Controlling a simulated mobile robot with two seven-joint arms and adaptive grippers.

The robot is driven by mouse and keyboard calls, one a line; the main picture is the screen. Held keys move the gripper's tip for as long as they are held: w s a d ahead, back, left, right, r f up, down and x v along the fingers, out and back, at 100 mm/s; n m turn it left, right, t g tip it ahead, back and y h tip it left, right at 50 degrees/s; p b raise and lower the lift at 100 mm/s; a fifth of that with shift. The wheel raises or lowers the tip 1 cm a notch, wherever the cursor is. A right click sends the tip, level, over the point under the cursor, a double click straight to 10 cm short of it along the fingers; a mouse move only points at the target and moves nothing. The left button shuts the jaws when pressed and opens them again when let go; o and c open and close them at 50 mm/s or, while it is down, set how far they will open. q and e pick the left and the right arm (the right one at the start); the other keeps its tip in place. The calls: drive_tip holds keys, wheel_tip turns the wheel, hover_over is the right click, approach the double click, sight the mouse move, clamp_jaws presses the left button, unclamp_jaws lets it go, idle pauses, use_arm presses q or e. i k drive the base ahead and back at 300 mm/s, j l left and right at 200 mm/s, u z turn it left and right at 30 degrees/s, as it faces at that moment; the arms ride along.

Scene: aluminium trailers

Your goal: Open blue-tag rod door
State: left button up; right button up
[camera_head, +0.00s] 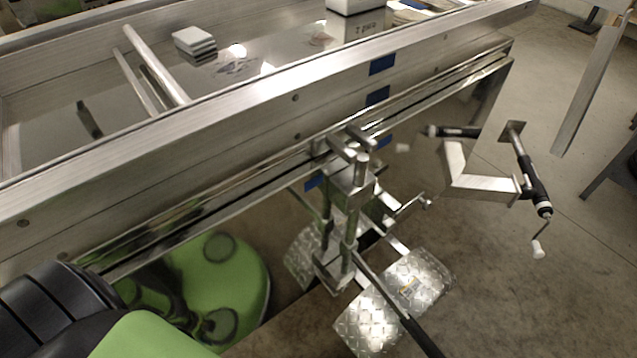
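The aluminium side wall (250,112) of a trailer runs from the lower left to the upper right. Blue tags mark it: an upper tag (382,64) and a second tag (376,96) below it. Smaller blue patches show lower, one partly hidden behind metal brackets (350,150). Two pale rods (155,65) lean inside the trailer. I cannot tell which part is the rod door or whether any door is open. Neither of my grippers can be made out in the head view.
A metal assembly (345,235) with diamond-plate pieces (400,297) projects from the wall's near side. A crank-handled jack (530,180) stands right of it. White blocks (195,41) lie inside the trailer.

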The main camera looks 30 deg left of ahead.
sight(220, 279)
drive_tip(key=k+u, duration=0.1)
drive_tip(key=u, duration=0.3)
drive_tip(key=k+u, duration=0.15)
drive_tip(key=u, duration=0.2)
drive_tip(key=k+u, duration=0.1)
drive_tip(key=u, duration=0.3)
